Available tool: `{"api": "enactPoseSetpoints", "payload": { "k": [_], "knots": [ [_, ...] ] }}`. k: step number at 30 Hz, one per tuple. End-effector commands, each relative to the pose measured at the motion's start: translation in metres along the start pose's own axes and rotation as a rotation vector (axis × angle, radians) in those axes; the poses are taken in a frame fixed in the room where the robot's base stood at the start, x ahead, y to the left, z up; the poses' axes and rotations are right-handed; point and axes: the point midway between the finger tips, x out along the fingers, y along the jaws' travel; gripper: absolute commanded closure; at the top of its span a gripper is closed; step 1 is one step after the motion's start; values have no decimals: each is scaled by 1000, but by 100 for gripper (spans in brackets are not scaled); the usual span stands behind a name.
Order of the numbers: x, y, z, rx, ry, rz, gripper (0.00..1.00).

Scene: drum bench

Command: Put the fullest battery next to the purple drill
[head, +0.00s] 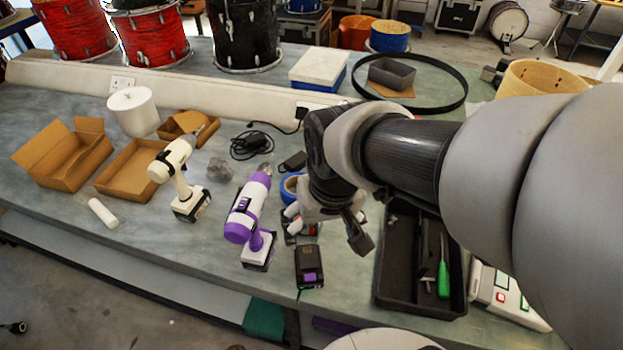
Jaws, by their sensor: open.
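The purple and white drill (249,212) stands upright on the bench, left of my gripper. A dark battery with a purple patch (309,267) lies just right of the drill's base. A small dark block (293,162) lies behind the drill; I cannot tell whether it is a battery. Dark and reddish items (300,232) lie partly hidden under my gripper, and I cannot identify them. No charge level can be read on any of these. My gripper (328,232) is open above the bench, right of the drill and behind the dark battery, and nothing shows held in it.
A cream drill (178,178) stands farther left, near open cardboard boxes (65,158) and a white roll (103,212). A black tray (392,296) with a green screwdriver (443,275) lies right. A blue tape roll (289,187) is behind my gripper. Bare bench lies at front left.

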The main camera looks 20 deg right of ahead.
Motion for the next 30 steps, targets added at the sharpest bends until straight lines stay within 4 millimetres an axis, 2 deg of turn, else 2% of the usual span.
{"api": "enactPoseSetpoints", "payload": {
  "k": [1,3,9,15,30],
  "knots": [
    [-18,1,10,-16,42,-4,22],
    [-37,3,24,-38,80,-6,22],
    [-65,6,57,-87,158,-8,22],
    [-71,7,68,-102,179,-8,22],
    [-71,7,67,-101,178,-8,22]
  ]
}}
